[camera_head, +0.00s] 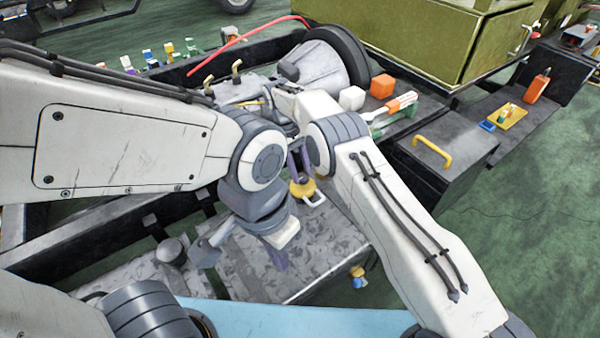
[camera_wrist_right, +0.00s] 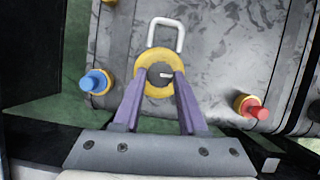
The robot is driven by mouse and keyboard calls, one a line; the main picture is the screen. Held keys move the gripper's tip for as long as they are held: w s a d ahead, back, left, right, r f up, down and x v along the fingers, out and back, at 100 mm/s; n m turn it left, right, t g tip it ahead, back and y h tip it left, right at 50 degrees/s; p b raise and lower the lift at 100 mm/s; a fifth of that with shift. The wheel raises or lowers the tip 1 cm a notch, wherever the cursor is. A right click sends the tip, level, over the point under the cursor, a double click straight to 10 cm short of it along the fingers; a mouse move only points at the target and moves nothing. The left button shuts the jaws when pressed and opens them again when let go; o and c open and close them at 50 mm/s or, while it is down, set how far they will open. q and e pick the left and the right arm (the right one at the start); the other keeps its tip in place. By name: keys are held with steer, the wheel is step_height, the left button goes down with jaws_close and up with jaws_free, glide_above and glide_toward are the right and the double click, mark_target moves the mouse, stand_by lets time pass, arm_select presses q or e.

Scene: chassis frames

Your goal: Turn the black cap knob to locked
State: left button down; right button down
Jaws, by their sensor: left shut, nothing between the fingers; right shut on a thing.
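The black cap knob (camera_wrist_right: 160,75) shows in the right wrist view as a dark grey disc in a yellow ring. A short white mark on it points right. A white U-shaped loop (camera_wrist_right: 166,31) stands just beyond the ring. My right gripper (camera_wrist_right: 161,84) is shut on the knob, its purple fingers on either side. In the head view the yellow ring (camera_head: 302,188) lies below my right gripper (camera_head: 299,160), and the fingers hide most of the knob. My left gripper (camera_head: 279,259) is shut and empty, low over the grey tank top (camera_head: 310,240).
A blue knob (camera_wrist_right: 95,81) and a red knob (camera_wrist_right: 254,108) sit on yellow collars at the tank's sides. A lidded black box with a yellow handle (camera_head: 432,150) stands at the right. White (camera_head: 352,98) and orange (camera_head: 382,86) cubes lie behind my right arm.

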arm_select(q)
steer(key=shift+f, duration=0.15)
arm_select(e)
steer(key=shift+m, duration=0.6)
steer(key=shift+c, duration=2.2)
jaws_free()
